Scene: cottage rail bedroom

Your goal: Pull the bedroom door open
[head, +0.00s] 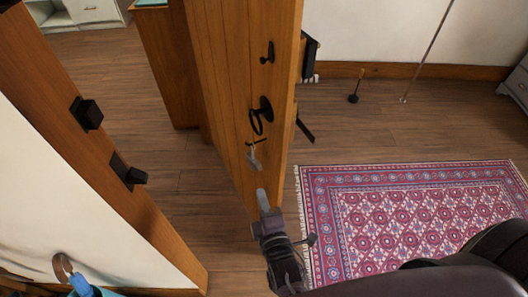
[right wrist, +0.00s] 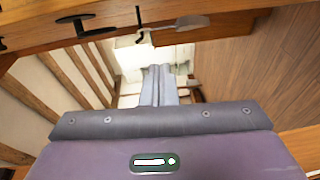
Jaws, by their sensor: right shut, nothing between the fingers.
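The wooden bedroom door (head: 222,75) stands ajar in the head view, with a floor gap between it and the door frame (head: 60,110) at left. A black ring handle (head: 262,115) is on its face, with a small black turn piece above and a thin bar with a grey piece below. My right gripper (head: 263,200) is below the handle, close to the door's lower part. Its fingers are shut and empty; contact with the door cannot be told. They show in the right wrist view (right wrist: 160,82), below the door's dark fittings (right wrist: 78,20). My left gripper is not in view.
Black latch keepers (head: 88,113) stick out from the door frame. A red patterned rug (head: 415,215) lies at right on the wood floor. A brown hook (head: 62,268) with something blue is at lower left. A pale cabinet (head: 92,12) stands beyond the doorway.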

